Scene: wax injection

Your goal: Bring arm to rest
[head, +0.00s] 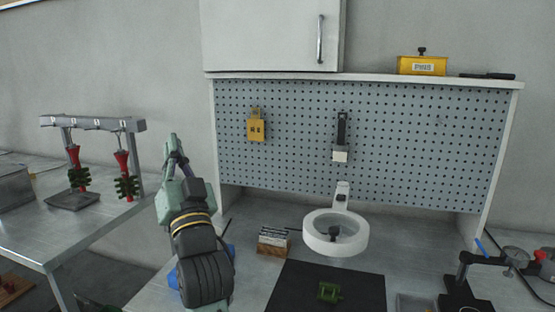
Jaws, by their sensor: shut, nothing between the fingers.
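My gripper (173,145) shows at the left of the head view, raised and pointing up and away, above the left end of the workbench. Its fingers are shut with nothing between them. The arm behind it rises from the bottom of the view and hides part of the bench's left edge. The gripper touches nothing that I can see; the pegboard and cabinet are to its right.
A rack (92,124) with red-and-green hanging pieces stands on a metal table (90,232) at left. On the bench are a white ring-shaped device (308,233), a small card holder (272,248), a black mat (290,292) with a green part (329,292), and a black stand (462,283).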

